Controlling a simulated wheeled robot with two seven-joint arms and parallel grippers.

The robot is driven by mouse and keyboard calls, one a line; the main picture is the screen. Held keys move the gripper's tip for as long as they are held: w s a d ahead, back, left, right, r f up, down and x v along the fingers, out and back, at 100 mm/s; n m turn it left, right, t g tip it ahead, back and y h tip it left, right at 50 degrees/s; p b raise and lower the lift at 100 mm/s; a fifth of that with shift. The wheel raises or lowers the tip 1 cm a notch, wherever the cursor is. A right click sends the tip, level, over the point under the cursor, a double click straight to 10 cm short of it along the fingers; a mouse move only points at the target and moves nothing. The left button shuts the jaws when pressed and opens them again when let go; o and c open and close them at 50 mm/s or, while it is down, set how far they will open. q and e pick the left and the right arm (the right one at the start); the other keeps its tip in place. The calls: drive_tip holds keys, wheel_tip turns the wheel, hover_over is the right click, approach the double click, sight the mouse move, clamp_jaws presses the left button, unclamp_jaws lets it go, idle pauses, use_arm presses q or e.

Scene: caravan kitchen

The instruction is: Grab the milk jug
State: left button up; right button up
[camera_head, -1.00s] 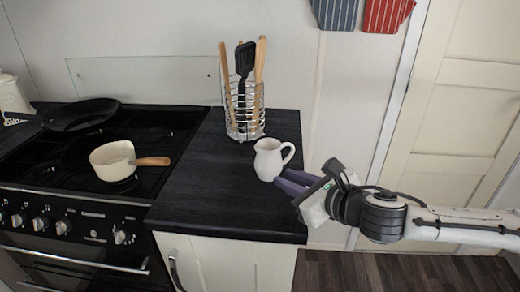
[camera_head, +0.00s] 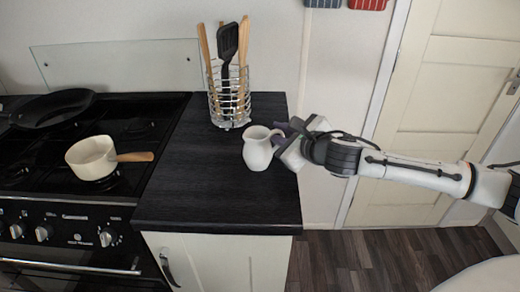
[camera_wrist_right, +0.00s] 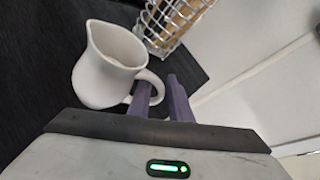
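The white milk jug (camera_head: 257,152) stands upright on the dark countertop, with its handle toward the right. My right gripper (camera_head: 287,134) comes in from the right, at the handle side of the jug. In the right wrist view the jug (camera_wrist_right: 103,70) is left of the purple fingers (camera_wrist_right: 160,97). The fingers are apart, with the outer part of the handle (camera_wrist_right: 157,84) between them. The left finger shows through the handle loop; whether it touches the handle I cannot tell. My left gripper is not in view.
A wire utensil holder (camera_head: 230,105) stands behind the jug near the wall. A cream saucepan (camera_head: 92,158) and a black frying pan (camera_head: 52,108) are on the stove at left. The countertop (camera_head: 205,195) in front of the jug is clear.

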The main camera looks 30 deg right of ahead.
drive_tip(key=shift+x, duration=0.95)
clamp_jaws()
drive_tip(key=shift+r, duration=0.25)
